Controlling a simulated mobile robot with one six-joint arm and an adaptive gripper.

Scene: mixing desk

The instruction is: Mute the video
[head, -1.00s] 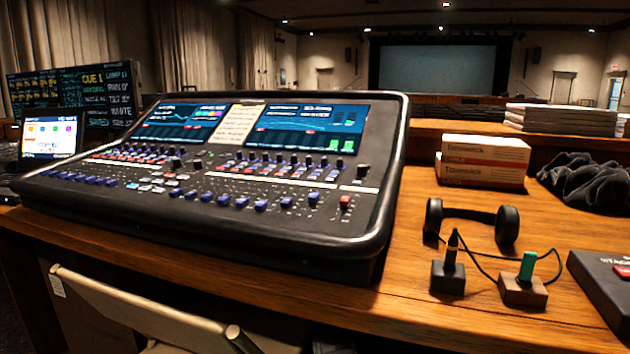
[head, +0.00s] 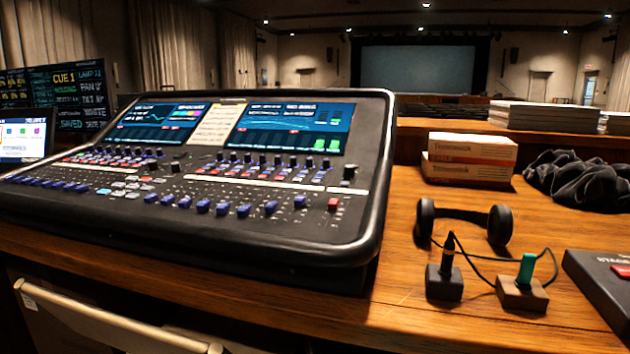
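A large mixing console (head: 215,190) sits on the wooden desk, filling the left and middle of the head view. Its two built-in screens (head: 290,128) are lit, with a pale label strip (head: 217,125) between them. Rows of knobs and blue fader caps (head: 243,210) cross its surface. A red fader cap or button (head: 333,204) stands at the right end of the row. Small grey, white and red buttons (head: 130,185) lie in the middle. Button labels are too small to read, so I cannot tell which is a video mute. My gripper is not in view.
Headphones (head: 466,212), two small stands with cables (head: 522,292), boxes (head: 470,158), dark cloth (head: 580,180) and a dark case (head: 602,290) occupy the desk's right. A tablet screen (head: 24,136) is at left. A chair (head: 110,325) stands in front. Bare wood shows right of the console.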

